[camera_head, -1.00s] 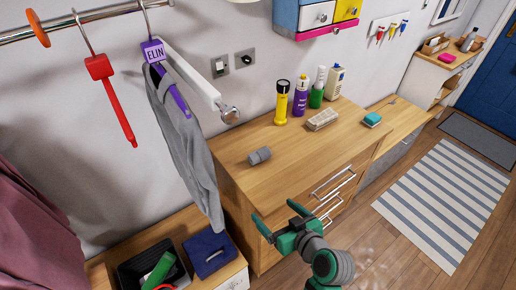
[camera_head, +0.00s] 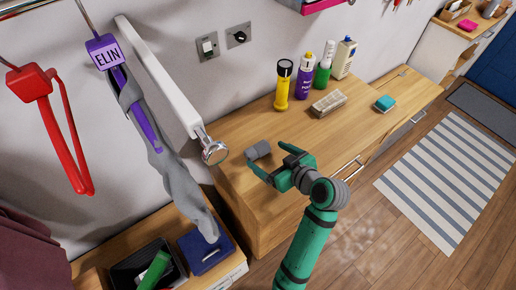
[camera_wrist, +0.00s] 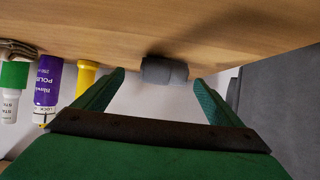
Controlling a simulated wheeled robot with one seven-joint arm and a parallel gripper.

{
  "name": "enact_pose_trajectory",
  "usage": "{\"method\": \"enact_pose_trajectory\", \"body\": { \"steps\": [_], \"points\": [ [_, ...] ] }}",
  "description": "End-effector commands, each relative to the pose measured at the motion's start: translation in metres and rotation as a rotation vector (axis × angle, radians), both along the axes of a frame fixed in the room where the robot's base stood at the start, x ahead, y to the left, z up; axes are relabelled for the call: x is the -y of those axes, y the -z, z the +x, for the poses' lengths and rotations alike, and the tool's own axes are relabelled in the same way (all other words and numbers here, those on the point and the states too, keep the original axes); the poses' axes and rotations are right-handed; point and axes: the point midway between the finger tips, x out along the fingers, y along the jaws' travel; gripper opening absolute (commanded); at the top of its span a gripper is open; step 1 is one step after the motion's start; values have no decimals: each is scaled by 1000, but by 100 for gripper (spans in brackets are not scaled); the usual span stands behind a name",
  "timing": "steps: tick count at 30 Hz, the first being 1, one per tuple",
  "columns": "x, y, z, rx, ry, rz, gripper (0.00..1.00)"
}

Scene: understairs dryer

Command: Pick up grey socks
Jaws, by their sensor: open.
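The grey socks (camera_head: 259,150) are a small rolled bundle lying on the wooden dresser top near its left side. My gripper (camera_head: 270,163) is open, just to the right of and in front of the socks in the head view, with its fingers pointing toward them. In the wrist view, the socks (camera_wrist: 164,70) appear between and just beyond the two green fingertips (camera_wrist: 160,80). No hold on the socks shows.
Behind on the dresser (camera_head: 240,185) stand a yellow torch (camera_head: 283,88), a purple bottle (camera_head: 304,82), a green bottle (camera_head: 322,75) and a white bottle (camera_head: 344,60). A grey garment (camera_head: 175,180) hangs at the left.

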Motion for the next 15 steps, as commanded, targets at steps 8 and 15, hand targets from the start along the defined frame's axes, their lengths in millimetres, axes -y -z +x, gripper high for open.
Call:
{"method": "enact_pose_trajectory", "body": {
  "steps": [8, 15],
  "points": [
    [-10, 8, 13, 0, 3, 0, 90],
    [-32, 21, 34, 0, 4, -1, 90]
  ]
}}
